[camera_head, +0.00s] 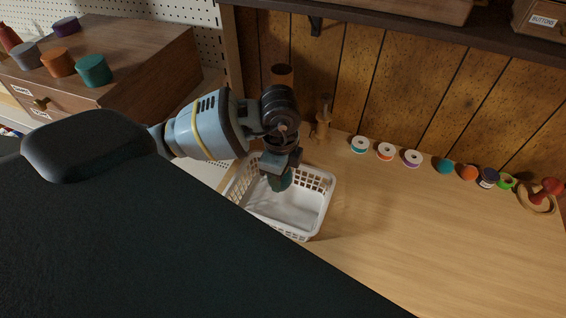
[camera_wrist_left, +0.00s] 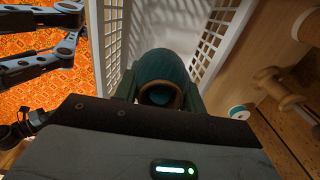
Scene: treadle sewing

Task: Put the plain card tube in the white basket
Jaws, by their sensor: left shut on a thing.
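My left gripper (camera_head: 279,168) is over the white basket (camera_head: 318,211), pointing down. It is shut on a teal tube-shaped thing (camera_head: 280,181). In the left wrist view this teal thing (camera_wrist_left: 165,66) has a round opening with a brown rim, between the fingers and over the basket (camera_wrist_left: 207,40). The bare basket floor shows beside it. A brown cylinder (camera_head: 282,75) stands behind my left wrist against the wood panelling; its lower part is hidden, and I cannot tell whether it is the plain card tube. My right gripper is not clearly seen.
A wooden spool stand (camera_head: 322,122) is behind the basket. A wooden drawer box (camera_head: 150,75) stands left. A shelf overhangs the back. The table's middle right is clear.

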